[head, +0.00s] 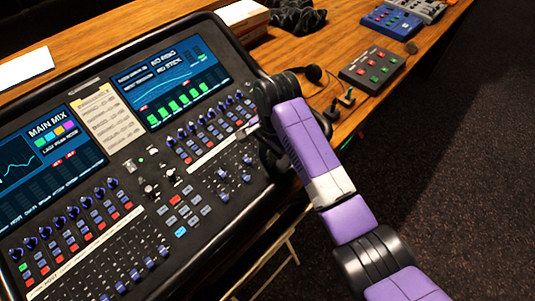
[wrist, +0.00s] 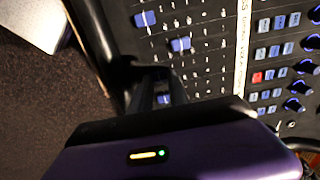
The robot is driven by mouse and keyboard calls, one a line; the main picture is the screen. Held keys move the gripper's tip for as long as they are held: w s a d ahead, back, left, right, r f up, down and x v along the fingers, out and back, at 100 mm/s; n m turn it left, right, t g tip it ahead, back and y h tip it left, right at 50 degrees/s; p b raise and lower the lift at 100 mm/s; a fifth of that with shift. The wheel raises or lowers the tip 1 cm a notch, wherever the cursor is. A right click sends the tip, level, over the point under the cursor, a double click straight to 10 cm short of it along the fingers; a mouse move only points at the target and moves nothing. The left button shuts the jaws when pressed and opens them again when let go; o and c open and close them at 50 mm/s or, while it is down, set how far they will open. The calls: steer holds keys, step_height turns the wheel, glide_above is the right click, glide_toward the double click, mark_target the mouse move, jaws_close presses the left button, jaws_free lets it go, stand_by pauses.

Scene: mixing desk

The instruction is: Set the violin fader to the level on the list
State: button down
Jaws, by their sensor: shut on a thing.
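The mixing desk (head: 190,225) fills the left and middle of the head view. A paper list (head: 107,118) is clipped between its two screens; its writing is too small to read. Blue fader caps (head: 223,173) stand at differing heights in the right-hand fader bank. In the wrist view, my gripper (wrist: 160,88) is shut on a blue fader cap (wrist: 163,99) near the desk's edge. I cannot read the label of this fader. Two other fader caps (wrist: 180,45) stand apart from the fingers. In the head view my arm hides the gripped cap.
Rows of blue knobs (wrist: 302,87) and small buttons lie beside the faders. A black padded rim (wrist: 97,35) borders the desk. A small grey box with coloured buttons (head: 372,69), cables and a blue pedal (head: 389,20) lie on the wooden table. Dark carpet is at the right.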

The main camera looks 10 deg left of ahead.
mark_target(253, 149)
steer(key=w+a+b, duration=0.1)
steer(key=w+a, duration=0.2)
steer(key=shift+a+r+b, duration=0.2)
steer(key=shift+a+b, duration=0.1)
steer(key=shift+b, duration=0.05)
steer(key=shift+w+a+r, duration=0.15)
steer(key=shift+w+a, duration=0.15)
steer(key=shift+a, duration=0.05)
steer(key=c, duration=1.2)
jaws_free()
steer(key=shift+c, duration=0.2)
steer(key=shift+r, duration=0.1)
step_height(253, 149, up, 8)
steer(key=b, duration=0.1)
steer(key=shift+s+d+f, duration=0.2)
steer(key=shift+s+d, duration=0.1)
